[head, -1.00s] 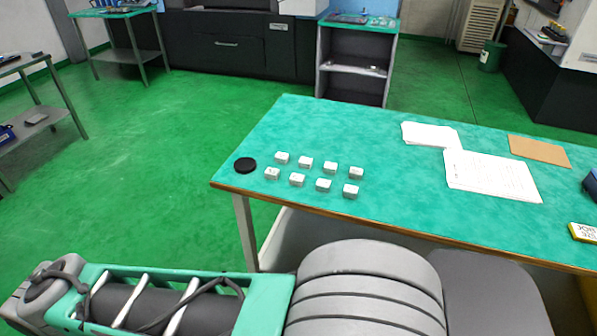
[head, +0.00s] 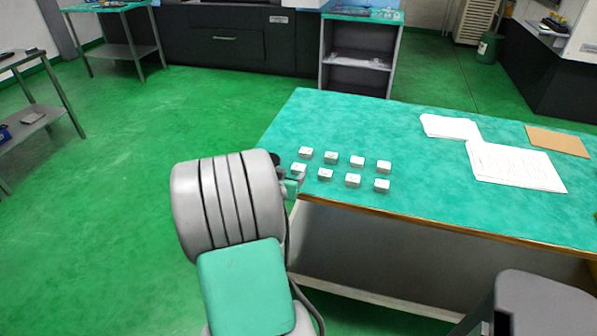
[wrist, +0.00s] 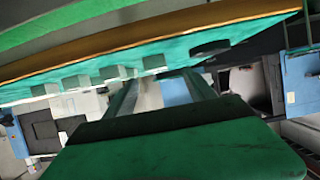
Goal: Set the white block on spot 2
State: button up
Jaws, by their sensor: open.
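Several small white blocks stand in two rows on the teal tabletop, near its left end. The back row starts with a white block (head: 305,153) and the front row ends with another white block (head: 382,185). Faint marks show on their tops, too small to read. I cannot tell which block is meant, and no spot 2 can be made out. My gripper (wrist: 160,84) is open, its two fingers reaching toward the table edge and the blocks, with nothing seen between them. In the head view my arm hides most of it, beside the front row's left block (head: 299,168).
A black disc (wrist: 210,48) lies at the table's corner; my arm mostly covers it in the head view. White papers (head: 515,165) and a brown sheet (head: 558,141) lie to the right. The tabletop (head: 440,205) between blocks and papers is clear.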

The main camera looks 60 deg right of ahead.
aim_at(298, 168)
jog(key=x, duration=0.4)
jog(key=s+x, duration=0.1)
jog(key=x, duration=0.1)
jog(key=shift+w+d+f, duration=0.1)
jog(key=shift+d+f, duration=0.1)
jog(key=shift+d, duration=0.1)
jog(key=shift+w+d+f, duration=0.1)
jog(key=shift+w+d, duration=0.1)
jog(key=shift+d, duration=0.2)
jog(key=shift+c, duration=0.4)
grip_shut()
